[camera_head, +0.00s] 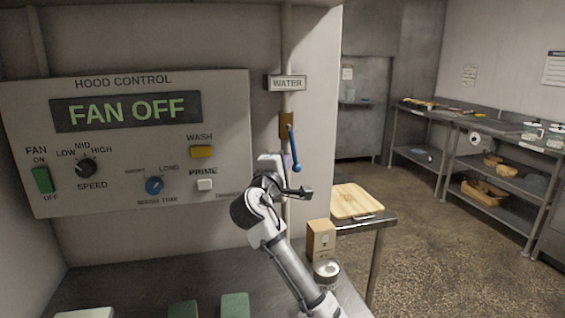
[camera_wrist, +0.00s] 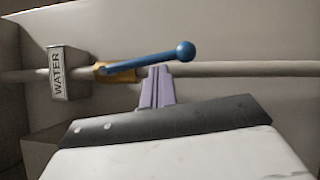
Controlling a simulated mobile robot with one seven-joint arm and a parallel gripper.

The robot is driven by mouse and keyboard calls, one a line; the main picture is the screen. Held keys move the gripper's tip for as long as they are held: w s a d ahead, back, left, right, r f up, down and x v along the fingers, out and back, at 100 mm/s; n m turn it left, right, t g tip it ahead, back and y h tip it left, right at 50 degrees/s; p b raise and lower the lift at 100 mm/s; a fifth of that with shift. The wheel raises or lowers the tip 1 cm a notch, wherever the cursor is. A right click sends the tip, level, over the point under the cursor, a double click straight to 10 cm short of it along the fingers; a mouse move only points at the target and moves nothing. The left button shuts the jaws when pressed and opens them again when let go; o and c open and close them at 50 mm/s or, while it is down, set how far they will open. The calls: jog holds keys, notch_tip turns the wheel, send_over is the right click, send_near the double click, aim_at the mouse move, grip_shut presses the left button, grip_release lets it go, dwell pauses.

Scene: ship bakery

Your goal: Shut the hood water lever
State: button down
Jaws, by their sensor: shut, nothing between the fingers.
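The blue water lever (camera_head: 294,150) with a ball end hangs from a brass valve (camera_head: 286,124) on the vertical pipe, below the WATER sign (camera_head: 287,83). It points down, tilted slightly right of the pipe. In the wrist view the lever (camera_wrist: 150,60) slants at a small angle to the pipe, its ball (camera_wrist: 186,51) clear of the pipe. My gripper (camera_wrist: 157,88) is shut and empty, its lilac fingertips at the lever's middle; I cannot tell whether they touch. In the head view my gripper (camera_head: 287,160) is partly hidden by my wrist, beside the lever's lower part.
The hood control panel (camera_head: 125,150) reads FAN OFF on the wall to the left. A box (camera_head: 320,240) and a can (camera_head: 327,272) stand below right. A cutting board (camera_head: 356,200) lies on a side table. Steel shelves line the far right; the floor between is clear.

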jog(key=shift+w+d+f+n+t+b, duration=0.15)
jog(key=shift+d+n+t+b, duration=0.15)
jog(key=shift+d+n+b, duration=0.35)
jog(key=w+d+r+n+t+y+b, duration=0.1)
jog(key=n+y, duration=0.4)
jog(key=n, duration=0.5)
jog(key=w+d+r+n+t+y+b, duration=0.1)
jog(key=d+r+n+t+y+b, duration=0.3)
jog(key=n, duration=0.6)
jog(key=shift+w+d+r+y+b, duration=0.15)
jog(key=shift+d+y+b, duration=0.25)
jog(key=shift+d+y, duration=0.9)
jog(key=shift+d, duration=0.1)
jog(key=w+f+b+v, duration=0.1)
jog(key=b+v, duration=0.4)
jog(key=v, duration=0.7)
jog(key=shift+f+b, duration=0.4)
jog(key=shift+f, duration=0.5)
